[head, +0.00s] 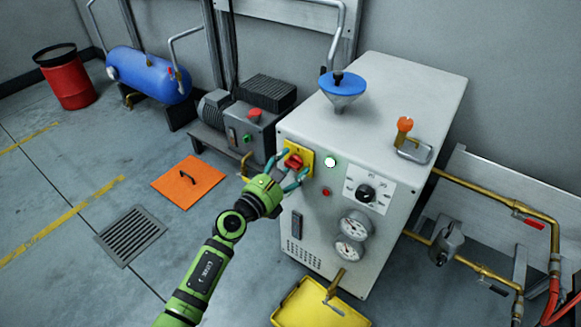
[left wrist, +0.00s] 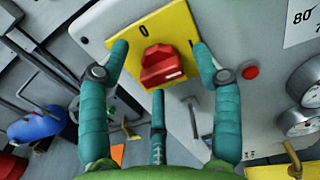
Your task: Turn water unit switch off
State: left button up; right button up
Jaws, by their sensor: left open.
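The water unit (head: 390,90) is a large pale grey cabinet right of centre in the head view. On its front, at the upper left, is a yellow plate (head: 307,155) with a red rotary switch (head: 292,162). In the left wrist view the red switch (left wrist: 162,66) sits mid-plate, with a "0" marked on the yellow plate (left wrist: 124,24) above it. I cannot tell for sure which mark the switch points to. My left gripper (head: 295,164) is open in front of the switch, its teal fingers on either side, apparently not gripping it. My right gripper is not in view.
A bright round lamp (head: 330,162), red button (head: 326,192), black dial (head: 366,193) and two gauges (head: 352,226) are close by on the front. A yellow tray (head: 300,305) stands below. A motor unit (head: 250,120) stands left of the cabinet.

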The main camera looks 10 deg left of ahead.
pick_arm(q)
jog(key=shift+w+d, duration=0.15)
jog(key=shift+w, duration=0.3)
jog(key=c, duration=1.1)
jog(key=shift+c, duration=0.2)
jog(key=shift+r, duration=0.1)
